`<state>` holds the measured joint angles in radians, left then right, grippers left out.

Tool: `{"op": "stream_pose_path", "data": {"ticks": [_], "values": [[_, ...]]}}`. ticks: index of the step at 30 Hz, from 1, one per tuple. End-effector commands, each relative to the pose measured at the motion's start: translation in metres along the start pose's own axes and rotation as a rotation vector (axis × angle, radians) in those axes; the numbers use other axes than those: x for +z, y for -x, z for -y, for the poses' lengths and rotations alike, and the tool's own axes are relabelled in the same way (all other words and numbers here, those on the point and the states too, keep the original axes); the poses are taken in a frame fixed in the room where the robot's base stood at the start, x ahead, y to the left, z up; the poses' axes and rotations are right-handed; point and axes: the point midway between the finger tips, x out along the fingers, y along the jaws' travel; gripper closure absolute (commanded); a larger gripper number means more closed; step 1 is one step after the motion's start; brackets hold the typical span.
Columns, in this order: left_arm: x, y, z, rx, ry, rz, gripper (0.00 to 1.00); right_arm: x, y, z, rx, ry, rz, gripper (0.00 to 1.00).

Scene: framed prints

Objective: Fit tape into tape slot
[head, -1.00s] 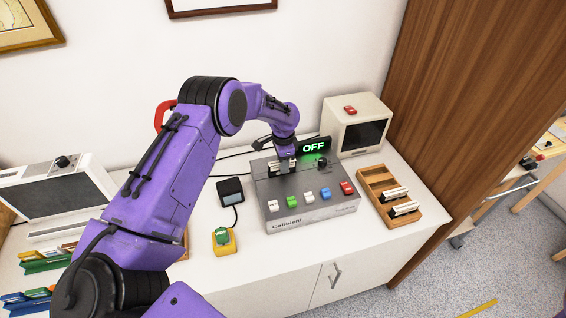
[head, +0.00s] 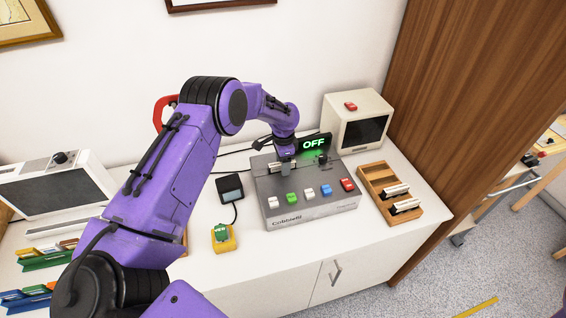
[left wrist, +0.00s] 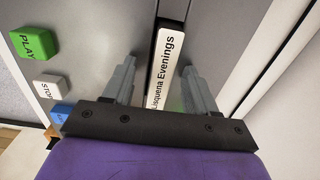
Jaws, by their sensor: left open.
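The grey tape machine (head: 310,208) stands on the white cabinet, with several coloured buttons on its front slope. My left gripper (head: 286,163) is above the back of its top. In the left wrist view a white-labelled tape reading "Lisquena Evenings" (left wrist: 165,68) stands in the dark slot (left wrist: 170,12) of the machine. The open fingers of my left gripper (left wrist: 160,72) are on either side of the tape, with a visible gap at each side. How deep the tape sits is hard to tell. My right gripper is not in view.
A lit "OFF" sign (head: 314,143) stands behind the machine. A wooden rack (head: 372,172) with two tapes is to its right, a small cream monitor (head: 340,112) at the back right. A yellow box with a green button (head: 222,237) and a small black device (head: 230,188) are to the left.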

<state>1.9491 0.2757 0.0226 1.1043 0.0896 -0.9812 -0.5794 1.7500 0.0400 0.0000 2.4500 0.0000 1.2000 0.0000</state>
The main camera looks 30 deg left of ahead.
Motion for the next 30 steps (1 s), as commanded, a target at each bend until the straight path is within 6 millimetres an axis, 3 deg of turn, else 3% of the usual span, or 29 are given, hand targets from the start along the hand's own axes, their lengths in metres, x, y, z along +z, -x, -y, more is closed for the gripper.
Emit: {"op": "stream_pose_path", "data": {"ticks": [5, 15, 20, 30], "values": [[-0.001, 0.018, 0.001, -0.003, -0.001, -0.003, 0.43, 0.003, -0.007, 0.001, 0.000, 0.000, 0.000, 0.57], [-0.001, 0.093, 0.001, -0.002, 0.001, -0.003, 0.43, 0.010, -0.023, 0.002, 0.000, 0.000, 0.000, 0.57], [0.000, 0.105, 0.000, -0.001, 0.000, 0.000, 0.43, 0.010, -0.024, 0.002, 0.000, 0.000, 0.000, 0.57], [0.000, 0.105, 0.000, 0.000, 0.000, 0.000, 0.43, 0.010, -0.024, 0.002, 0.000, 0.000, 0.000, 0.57]]}}
